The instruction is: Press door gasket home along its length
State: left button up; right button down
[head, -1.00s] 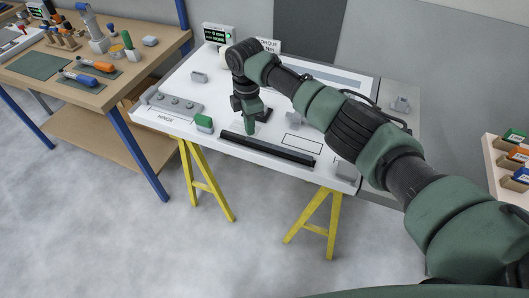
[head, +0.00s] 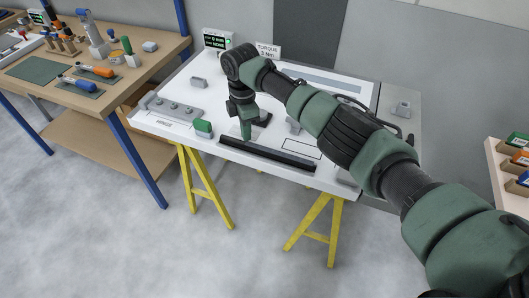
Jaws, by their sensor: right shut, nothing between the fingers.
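The door gasket (head: 275,156) is a long black strip along the front edge of the white door panel (head: 180,86), which lies flat on yellow trestles. My right arm reaches in from the right across the panel. My right gripper (head: 246,135) points down, shut and empty, with its tip at the gasket's left part. Whether it touches the gasket is too small to tell. My left gripper is out of view.
A green and grey block (head: 203,128) stands left of the gasket. A hinge plate (head: 172,107) lies at the panel's left end. A wooden workbench (head: 130,68) with tools stands at left, and a small rack (head: 508,165) at right. Grey floor in front is clear.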

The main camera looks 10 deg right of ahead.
jog(key=shift+f+b, duration=0.55)
jog(key=shift+f, duration=0.6)
jog(key=shift+r, duration=0.1)
jog(key=shift+s+f, duration=0.15)
jog(key=shift+f, duration=0.05)
dwell(0.3)
notch_tip(320, 180, up, 3)
jog(key=p, duration=0.3)
jog(key=shift+r, duration=0.1)
dwell(0.4)
